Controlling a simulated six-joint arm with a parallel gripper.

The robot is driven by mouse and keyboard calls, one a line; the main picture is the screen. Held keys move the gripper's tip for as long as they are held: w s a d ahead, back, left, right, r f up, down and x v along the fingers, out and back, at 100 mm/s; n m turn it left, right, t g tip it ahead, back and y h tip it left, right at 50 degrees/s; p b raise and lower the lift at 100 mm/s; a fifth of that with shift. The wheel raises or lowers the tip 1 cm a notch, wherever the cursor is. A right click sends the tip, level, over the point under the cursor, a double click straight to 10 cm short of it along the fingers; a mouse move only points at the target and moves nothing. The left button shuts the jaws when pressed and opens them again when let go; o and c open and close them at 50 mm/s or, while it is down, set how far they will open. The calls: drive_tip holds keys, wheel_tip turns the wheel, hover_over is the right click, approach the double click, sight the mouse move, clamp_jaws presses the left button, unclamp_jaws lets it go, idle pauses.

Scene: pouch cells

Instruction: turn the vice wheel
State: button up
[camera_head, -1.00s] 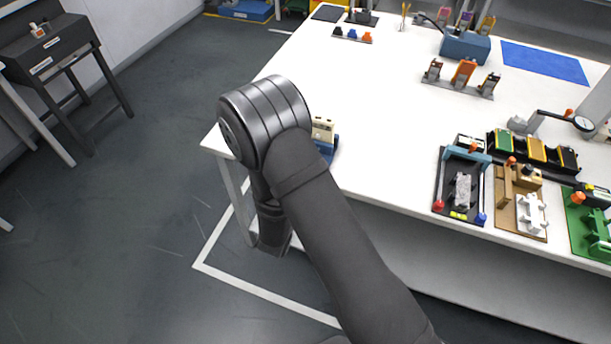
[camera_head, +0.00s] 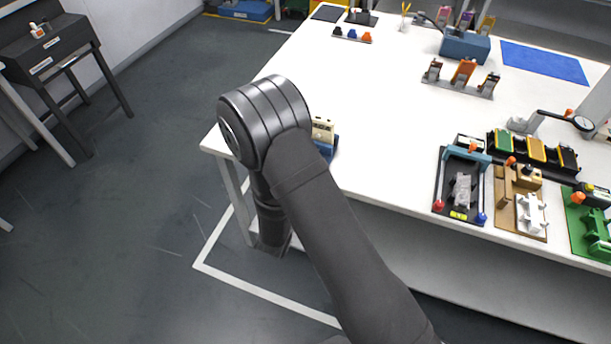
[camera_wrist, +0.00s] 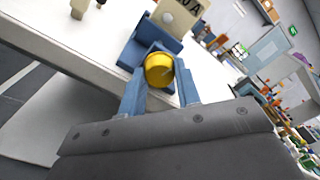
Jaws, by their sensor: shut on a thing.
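The blue vice (camera_wrist: 150,45) stands at the edge of the white table and holds a cream block (camera_wrist: 178,14) with dark markings. In the head view the vice (camera_head: 328,153) shows only in part behind my arm, with the cream block (camera_head: 322,130) above it. A round yellow knob, the visible part of the vice wheel (camera_wrist: 158,70), faces the wrist camera. My gripper (camera_wrist: 161,78) is shut on the wheel, one blue finger on each side of the yellow knob. In the head view my arm hides the fingers and the wheel.
Fixtures with a black tray (camera_head: 440,190), a brown base (camera_head: 530,233) and a green base (camera_head: 577,235) stand at the table's right. A blue box (camera_head: 465,46) and blue mat (camera_head: 545,62) lie farther back. The table's middle is clear.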

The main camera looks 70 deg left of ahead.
idle(0.3)
drive_tip(key=o, duration=1)
drive_tip(key=shift+c, duration=0.2)
